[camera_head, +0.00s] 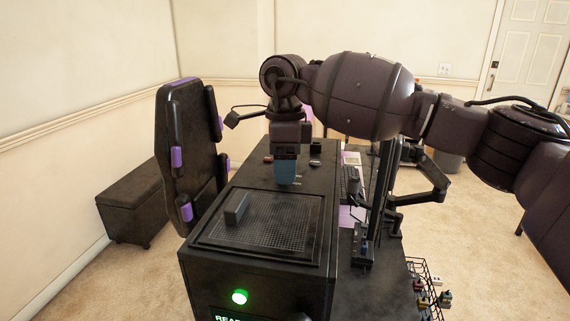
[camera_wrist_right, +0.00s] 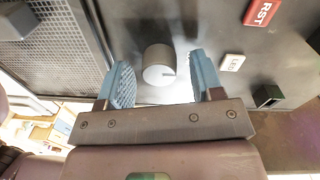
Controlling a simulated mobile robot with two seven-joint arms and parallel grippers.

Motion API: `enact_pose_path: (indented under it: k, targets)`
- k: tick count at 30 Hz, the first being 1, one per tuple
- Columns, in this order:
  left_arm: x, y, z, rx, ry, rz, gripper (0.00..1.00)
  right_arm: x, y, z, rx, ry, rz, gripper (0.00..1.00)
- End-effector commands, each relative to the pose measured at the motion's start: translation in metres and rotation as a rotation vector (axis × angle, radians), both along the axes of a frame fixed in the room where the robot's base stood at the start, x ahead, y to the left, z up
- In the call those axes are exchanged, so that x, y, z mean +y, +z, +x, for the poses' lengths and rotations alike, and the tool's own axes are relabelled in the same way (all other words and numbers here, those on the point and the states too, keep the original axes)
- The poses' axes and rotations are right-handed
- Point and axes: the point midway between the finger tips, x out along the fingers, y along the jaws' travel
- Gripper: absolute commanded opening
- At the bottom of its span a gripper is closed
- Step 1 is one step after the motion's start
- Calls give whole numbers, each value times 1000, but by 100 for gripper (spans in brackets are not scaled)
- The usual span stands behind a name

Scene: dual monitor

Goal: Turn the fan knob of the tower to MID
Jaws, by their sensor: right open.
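The black tower (camera_head: 258,264) stands in the foreground with a mesh grille on its top panel. My right gripper (camera_head: 286,180) points down at the panel just beyond the grille. In the right wrist view, a round dark knob with a silver face (camera_wrist_right: 158,74) sits between the two blue fingers of my right gripper (camera_wrist_right: 162,84). The fingers are open on both sides of the knob, with gaps visible. A short dark mark on the knob face points right. No setting labels are readable around it. The knob is hidden in the head view. My left gripper is not in view.
A red RST button (camera_wrist_right: 263,12) and a white LED button (camera_wrist_right: 232,63) lie right of the knob in the wrist view. A small dark block (camera_head: 236,208) stands on the grille (camera_head: 285,236). A monitor arm (camera_head: 432,178) and a black chair (camera_head: 186,150) flank the tower.

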Motion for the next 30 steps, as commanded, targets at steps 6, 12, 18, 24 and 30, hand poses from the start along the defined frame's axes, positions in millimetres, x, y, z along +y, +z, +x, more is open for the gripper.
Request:
enact_pose_path:
  k: [6,12,18,24,30]
  targets:
    - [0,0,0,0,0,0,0,0,0,0,0,0,0,53]
    - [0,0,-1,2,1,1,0,0,0,0,0,0,0,22]
    - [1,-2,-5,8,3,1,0,0,1,0,0,-3,0,11]
    - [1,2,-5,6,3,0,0,0,2,0,0,-46,-1,11]
    - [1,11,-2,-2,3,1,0,0,3,-1,0,-160,-2,11]
